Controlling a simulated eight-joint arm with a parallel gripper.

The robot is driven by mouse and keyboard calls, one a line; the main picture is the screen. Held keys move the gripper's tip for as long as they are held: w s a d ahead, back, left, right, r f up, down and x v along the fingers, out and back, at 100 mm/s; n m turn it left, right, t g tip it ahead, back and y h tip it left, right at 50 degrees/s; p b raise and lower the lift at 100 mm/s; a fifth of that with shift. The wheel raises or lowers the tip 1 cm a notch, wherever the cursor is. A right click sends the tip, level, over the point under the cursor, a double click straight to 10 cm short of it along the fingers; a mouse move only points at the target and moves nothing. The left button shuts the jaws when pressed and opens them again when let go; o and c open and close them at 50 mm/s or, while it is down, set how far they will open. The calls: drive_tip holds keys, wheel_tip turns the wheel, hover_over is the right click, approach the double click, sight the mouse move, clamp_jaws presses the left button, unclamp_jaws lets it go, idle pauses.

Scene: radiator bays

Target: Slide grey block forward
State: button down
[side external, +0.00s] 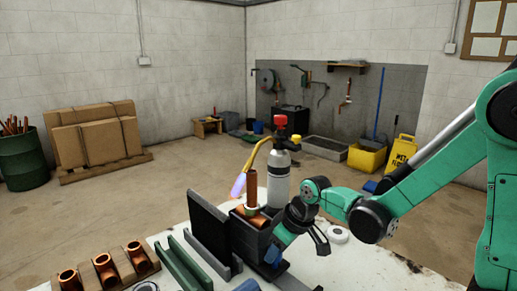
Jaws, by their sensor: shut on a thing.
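A dark grey block (247,240), box-like, stands on the white table (352,268) near the middle of the side external view. Copper pieces sit at its top: an upright copper tube (251,186) and a shorter angled copper fitting (255,219). My gripper (275,257) reaches down from the right to the block's right side. It appears shut on the block, low on that side. The exact contact is small and partly hidden by the gripper itself.
A black upright panel (208,224) stands close left of the block. Left of it are a green rail (180,265) and a wooden rack with copper fittings (104,268). A torch bottle (276,182) stands behind the block, and a white roll (337,234) lies right.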

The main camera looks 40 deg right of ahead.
sight(260, 215)
drive_tip(key=w, duration=0.7)
drive_tip(key=shift+w, duration=0.35)
drive_tip(key=shift+c, duration=2.3)
unclamp_jaws()
drive_tip(key=shift+s, duration=0.1)
drive_tip(key=shift+v, duration=2.7)
drive_tip(key=shift+r, duration=0.1)
